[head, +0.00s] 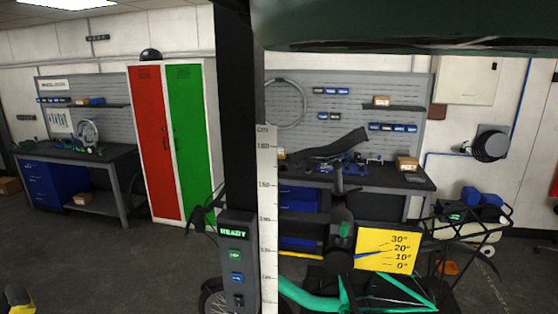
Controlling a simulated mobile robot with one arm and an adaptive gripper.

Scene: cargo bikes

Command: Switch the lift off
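The lift is a dark upright column (238,110) in the middle of the head view, with a white centimetre scale (267,210) along its right side. Low on the column is a dark control box (236,265). Its display (234,232) reads READY in green. Below it are a green button (235,256), a blue button (236,279) and a small black switch (238,300) near the bottom edge of the picture. The switch's position is too small to tell. My gripper is not in view.
A green bike frame (310,297) and a yellow angle plate (388,250) are right of the column. Behind stand a red and green locker (165,140) and workbenches. A large dark green shape (410,25) overhangs the upper right. Floor at left is mostly clear.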

